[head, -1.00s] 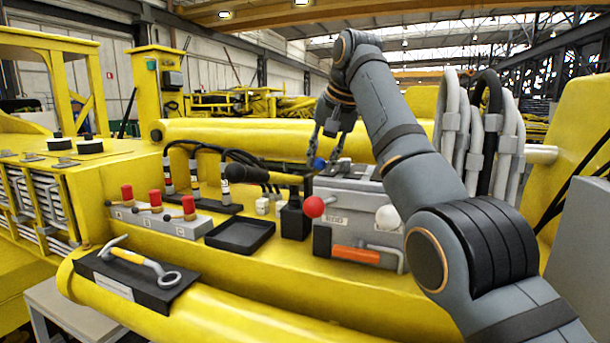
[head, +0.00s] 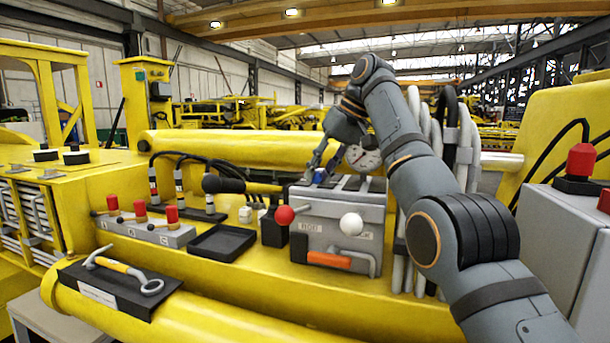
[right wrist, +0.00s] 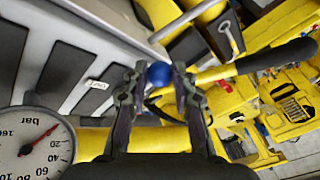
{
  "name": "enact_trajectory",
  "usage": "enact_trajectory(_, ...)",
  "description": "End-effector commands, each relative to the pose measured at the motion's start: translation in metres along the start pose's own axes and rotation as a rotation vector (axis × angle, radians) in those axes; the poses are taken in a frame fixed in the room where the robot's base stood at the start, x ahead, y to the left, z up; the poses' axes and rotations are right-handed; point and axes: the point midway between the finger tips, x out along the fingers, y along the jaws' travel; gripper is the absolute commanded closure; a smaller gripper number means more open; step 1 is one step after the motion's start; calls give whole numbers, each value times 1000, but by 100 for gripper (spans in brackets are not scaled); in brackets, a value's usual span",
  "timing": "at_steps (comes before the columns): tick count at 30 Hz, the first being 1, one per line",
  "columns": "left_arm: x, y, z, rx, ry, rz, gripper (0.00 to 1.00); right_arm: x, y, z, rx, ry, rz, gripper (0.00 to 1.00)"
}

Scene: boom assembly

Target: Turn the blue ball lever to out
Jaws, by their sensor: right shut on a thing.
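The blue ball (head: 320,175) of the lever shows at the top left of the grey valve box (head: 338,209). My right gripper (head: 316,172) reaches down to it from above. In the right wrist view the blue ball (right wrist: 159,74) sits between the two fingertips of the right gripper (right wrist: 157,82), which are shut on it. The lever's rod is mostly hidden. My left gripper is not in view.
A pressure gauge (head: 364,158) is behind the arm. A black tray (head: 222,243) and red-topped levers (head: 141,209) stand left. A hammer-like tool (head: 125,267) lies in front.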

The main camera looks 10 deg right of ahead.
Motion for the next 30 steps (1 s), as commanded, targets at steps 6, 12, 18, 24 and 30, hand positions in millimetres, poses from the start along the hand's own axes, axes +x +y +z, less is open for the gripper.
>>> enact_trajectory(6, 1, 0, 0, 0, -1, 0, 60, -8, 3, -1, -10, 16, -1, 100)
enact_trajectory(12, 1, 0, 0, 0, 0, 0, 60, -8, 2, -1, -10, 16, -1, 100)
enact_trajectory(18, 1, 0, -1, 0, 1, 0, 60, -7, 3, 0, -9, 13, -1, 56)
enact_trajectory(24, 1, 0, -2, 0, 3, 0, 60, -5, 4, 1, -6, 6, -1, 50)
enact_trajectory(30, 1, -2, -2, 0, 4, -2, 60, -4, 4, 1, -5, 3, -1, 50)
